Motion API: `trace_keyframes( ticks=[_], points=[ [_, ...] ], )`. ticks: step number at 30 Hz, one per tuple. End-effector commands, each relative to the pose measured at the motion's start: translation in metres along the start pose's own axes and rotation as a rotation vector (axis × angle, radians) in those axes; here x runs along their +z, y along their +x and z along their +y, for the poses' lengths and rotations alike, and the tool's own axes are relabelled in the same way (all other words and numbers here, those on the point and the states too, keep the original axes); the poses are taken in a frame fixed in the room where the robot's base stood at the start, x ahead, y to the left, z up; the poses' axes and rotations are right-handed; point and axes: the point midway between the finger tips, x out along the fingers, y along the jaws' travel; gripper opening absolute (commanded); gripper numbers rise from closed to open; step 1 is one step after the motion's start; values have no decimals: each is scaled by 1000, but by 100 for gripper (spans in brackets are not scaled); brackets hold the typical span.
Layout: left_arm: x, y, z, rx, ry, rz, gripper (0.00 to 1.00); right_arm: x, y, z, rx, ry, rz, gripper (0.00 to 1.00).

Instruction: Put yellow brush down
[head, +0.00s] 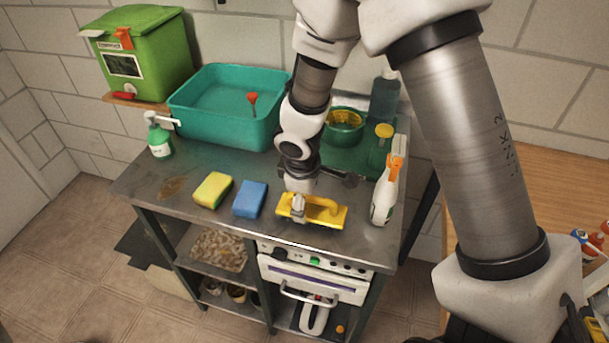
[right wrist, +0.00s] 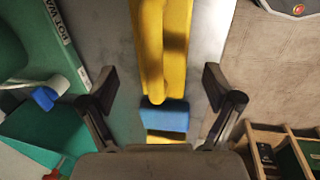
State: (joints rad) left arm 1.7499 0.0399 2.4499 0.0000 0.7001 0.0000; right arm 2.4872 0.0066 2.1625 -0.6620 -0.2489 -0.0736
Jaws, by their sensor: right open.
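The yellow brush (head: 312,210) lies on the grey metal table top (head: 222,170) near its front edge, with its handle upward. My right gripper (head: 300,202) is over the brush, near its left part, and partly covers it. In the right wrist view the brush (right wrist: 162,40) runs lengthwise between the two spread fingers (right wrist: 163,90), with a gap on each side. The right gripper is open and not clamped on it. My left gripper is not in view.
A blue sponge (head: 250,199) and a yellow-green sponge (head: 213,190) lie left of the brush. A white spray bottle (head: 383,198) stands to its right. A teal basin (head: 225,122), a green pot (head: 343,134) and a soap bottle (head: 159,138) stand farther back.

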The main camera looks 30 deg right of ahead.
Motion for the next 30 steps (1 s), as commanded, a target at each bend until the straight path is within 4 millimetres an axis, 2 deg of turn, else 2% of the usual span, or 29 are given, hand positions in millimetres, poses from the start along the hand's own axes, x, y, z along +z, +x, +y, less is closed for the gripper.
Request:
trace_keyframes(
  ticks=[1, 3, 6, 10, 30],
  points=[
    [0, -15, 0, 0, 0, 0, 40, 0, -23, 3, 4, 0, 1, 90],
    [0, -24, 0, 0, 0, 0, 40, -1, -42, 2, 4, 1, 2, 90],
    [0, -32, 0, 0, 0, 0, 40, 0, -64, 2, 2, 1, 2, 90],
    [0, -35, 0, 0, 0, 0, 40, 0, -81, 1, 2, 1, 0, 90],
    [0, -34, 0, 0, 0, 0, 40, 0, -85, 0, 0, 0, 0, 90]
  ],
)
